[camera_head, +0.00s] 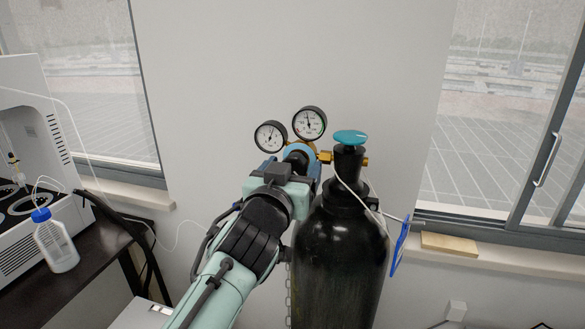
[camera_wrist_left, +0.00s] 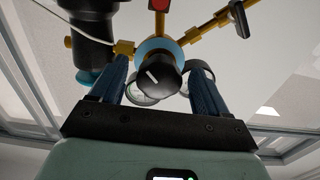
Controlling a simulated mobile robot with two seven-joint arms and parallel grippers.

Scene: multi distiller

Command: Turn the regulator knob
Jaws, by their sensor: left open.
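The regulator knob (camera_head: 298,153) is black with a blue ring behind it, below two round pressure gauges (camera_head: 309,122). In the left wrist view the knob (camera_wrist_left: 163,80) shows a white pointer line tilted up to the left. My left gripper (camera_head: 292,167) is at the regulator, its hand covering part of it in the head view. In the wrist view its two blue fingers (camera_wrist_left: 160,86) are open, one on each side of the knob, with visible gaps; I see no clear contact. My right gripper is not in view.
The black gas cylinder (camera_head: 340,255) with its teal valve handwheel (camera_head: 350,137) stands right beside my left arm. A dark bench (camera_head: 85,270) with a white machine (camera_head: 38,140) and a blue-capped bottle (camera_head: 55,245) is at left.

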